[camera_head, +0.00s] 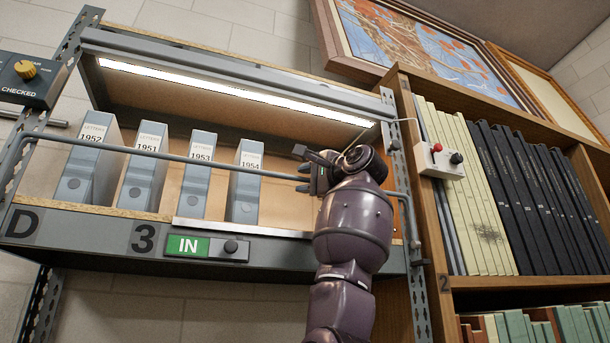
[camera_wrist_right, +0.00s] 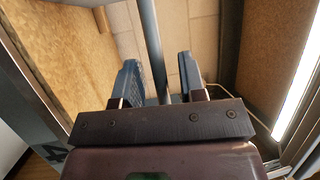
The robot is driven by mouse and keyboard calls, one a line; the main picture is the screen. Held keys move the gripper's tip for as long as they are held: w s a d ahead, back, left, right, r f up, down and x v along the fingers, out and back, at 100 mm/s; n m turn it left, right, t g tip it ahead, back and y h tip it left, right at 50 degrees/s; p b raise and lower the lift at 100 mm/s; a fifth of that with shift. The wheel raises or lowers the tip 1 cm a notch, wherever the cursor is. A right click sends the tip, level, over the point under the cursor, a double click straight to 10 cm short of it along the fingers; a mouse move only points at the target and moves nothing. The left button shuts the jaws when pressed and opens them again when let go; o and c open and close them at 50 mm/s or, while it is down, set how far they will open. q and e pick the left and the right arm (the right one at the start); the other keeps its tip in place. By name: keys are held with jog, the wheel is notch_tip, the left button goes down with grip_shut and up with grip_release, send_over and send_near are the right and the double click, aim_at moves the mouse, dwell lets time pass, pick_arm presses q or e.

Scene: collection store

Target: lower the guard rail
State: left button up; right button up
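The guard rail (camera_head: 220,163) is a thin grey bar. It runs across the front of the shelf at the mid-height of the boxes, with bent ends at both sides. My right gripper (camera_head: 308,172) is at the rail's right part. In the right wrist view the rail (camera_wrist_right: 149,35) passes between the two fingers of my right gripper (camera_wrist_right: 160,78). The fingers stand apart with a gap visible on each side of the bar. My left gripper is not in view.
Several grey letter boxes (camera_head: 195,178), labelled 1951 to 1954, stand behind the rail on the shelf. A lit lamp (camera_head: 230,92) runs above. A green IN sign (camera_head: 188,245) is on the shelf edge. A switch box (camera_head: 438,160) and a bookcase (camera_head: 450,285) stand at right.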

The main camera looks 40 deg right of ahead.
jog(key=shift+w, duration=0.4)
jog(key=shift+s, duration=0.1)
jog(key=shift+c, duration=0.5)
grip_shut()
jog(key=shift+a, duration=0.1)
